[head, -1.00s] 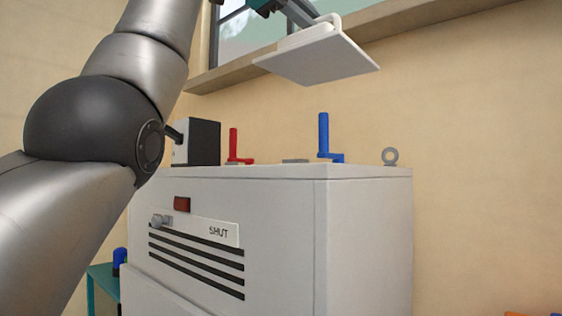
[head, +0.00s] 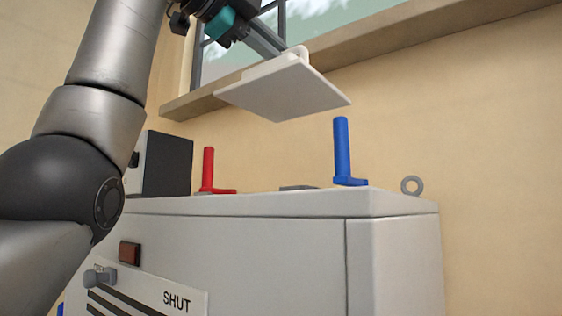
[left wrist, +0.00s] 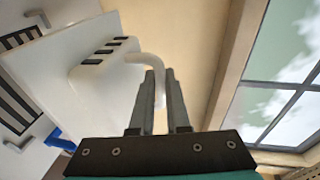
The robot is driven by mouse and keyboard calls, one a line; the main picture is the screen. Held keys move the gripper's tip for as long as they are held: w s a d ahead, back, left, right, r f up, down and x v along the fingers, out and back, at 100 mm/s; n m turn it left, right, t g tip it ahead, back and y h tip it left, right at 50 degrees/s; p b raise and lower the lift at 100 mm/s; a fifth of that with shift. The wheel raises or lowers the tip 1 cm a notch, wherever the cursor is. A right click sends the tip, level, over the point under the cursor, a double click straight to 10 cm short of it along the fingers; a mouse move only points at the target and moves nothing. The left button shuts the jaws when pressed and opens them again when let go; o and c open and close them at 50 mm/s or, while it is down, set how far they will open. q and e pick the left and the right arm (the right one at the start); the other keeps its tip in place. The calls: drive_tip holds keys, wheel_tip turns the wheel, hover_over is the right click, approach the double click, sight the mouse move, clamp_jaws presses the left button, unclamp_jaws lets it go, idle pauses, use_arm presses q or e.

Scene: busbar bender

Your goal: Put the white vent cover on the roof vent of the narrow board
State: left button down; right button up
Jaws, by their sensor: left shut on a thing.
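The white vent cover (head: 285,92) is a flat plate with a white loop handle on top. My left gripper (head: 285,50) is shut on that handle and holds the cover slightly tilted in the air above the grey cabinet. The left wrist view shows the handle (left wrist: 138,59) between the fingers (left wrist: 158,88) and the cover's plate (left wrist: 75,65) beside them. A low grey piece (head: 298,187) lies on the cabinet roof between a red post and a blue post; I cannot tell if it is the roof vent. My right gripper is not in view.
The grey cabinet (head: 240,245) has a "SHUT" plate on its front. A red post (head: 208,168), a blue post (head: 341,150), a ring (head: 412,185) and a dark box (head: 165,163) stand on its roof. A window sill (head: 400,45) runs along the wall behind.

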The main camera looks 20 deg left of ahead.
sight(281, 116)
use_arm(q)
drive_tip(key=shift+f+b, duration=2.7)
drive_tip(key=shift+f, duration=4.35)
drive_tip(key=shift+f, duration=0.2)
drive_tip(key=c, duration=0.9)
unclamp_jaws()
